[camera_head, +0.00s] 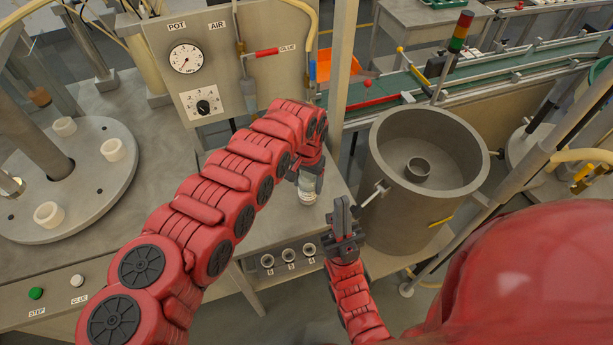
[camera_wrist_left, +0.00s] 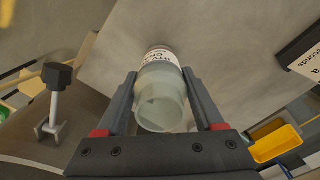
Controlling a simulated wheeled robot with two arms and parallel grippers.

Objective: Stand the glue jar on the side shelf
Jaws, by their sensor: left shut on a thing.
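The glue jar (camera_head: 307,190), a pale translucent jar with a white printed label, is held in my left gripper (camera_head: 309,174) near the right end of the grey bench. In the left wrist view the jar (camera_wrist_left: 161,98) sits between the two dark fingers of my left gripper (camera_wrist_left: 162,82), which close on its sides. A flat grey surface lies beyond it; whether the jar touches this surface is unclear. I cannot tell for certain which surface is the side shelf. My right gripper (camera_head: 342,214) is empty, its fingers together, in front of the large grey bowl.
The large grey cylindrical bowl (camera_head: 391,213) stands right of the jar. A post (camera_head: 340,70) and a gauge panel (camera_head: 205,70) rise behind. A round turntable (camera_head: 88,201) is at the left. Three round sockets (camera_head: 288,256) line the bench front. A yellow bin (camera_wrist_left: 275,141) shows in the wrist view.

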